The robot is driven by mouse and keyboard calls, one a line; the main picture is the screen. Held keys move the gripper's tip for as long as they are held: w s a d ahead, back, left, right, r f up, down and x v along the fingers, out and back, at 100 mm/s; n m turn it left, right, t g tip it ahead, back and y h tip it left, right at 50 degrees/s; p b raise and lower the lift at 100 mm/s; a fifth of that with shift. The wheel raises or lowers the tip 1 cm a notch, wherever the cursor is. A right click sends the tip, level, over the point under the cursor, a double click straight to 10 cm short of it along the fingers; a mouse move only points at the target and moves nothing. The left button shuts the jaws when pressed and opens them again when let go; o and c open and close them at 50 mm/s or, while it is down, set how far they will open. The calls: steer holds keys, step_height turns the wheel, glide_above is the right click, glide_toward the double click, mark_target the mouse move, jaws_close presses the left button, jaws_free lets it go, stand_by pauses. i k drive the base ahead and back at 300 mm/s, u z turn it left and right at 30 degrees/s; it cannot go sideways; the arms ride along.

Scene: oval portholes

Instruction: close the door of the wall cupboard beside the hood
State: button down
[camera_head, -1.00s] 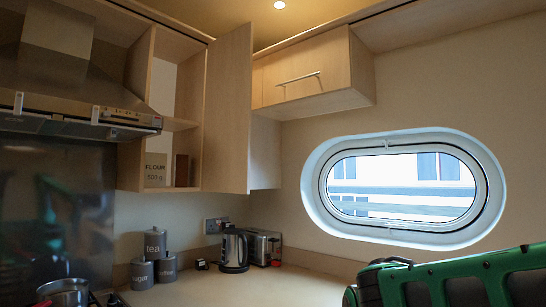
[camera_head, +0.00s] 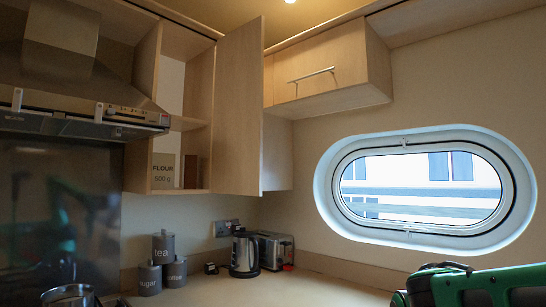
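The wall cupboard (camera_head: 145,125) beside the hood (camera_head: 80,105) stands open. Its door (camera_head: 237,110) is swung out from the right side and seen nearly face on, with no handle visible on the side I see. Inside, a flour packet (camera_head: 163,170) and a darker item (camera_head: 191,171) stand on the bottom shelf. A green and black part of my own arm (camera_head: 475,285) shows at the lower right, well below and right of the door. My gripper is not in view.
A closed upper cupboard with a bar handle (camera_head: 311,75) hangs right of the door. An oval porthole (camera_head: 425,190) is in the right wall. A kettle (camera_head: 244,254), toaster (camera_head: 277,250), grey canisters (camera_head: 150,277) and a pot (camera_head: 68,296) stand below. The space before the door looks clear.

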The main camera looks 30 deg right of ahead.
mark_target(237, 152)
steer(key=i, duration=0.9)
steer(key=u, duration=0.05)
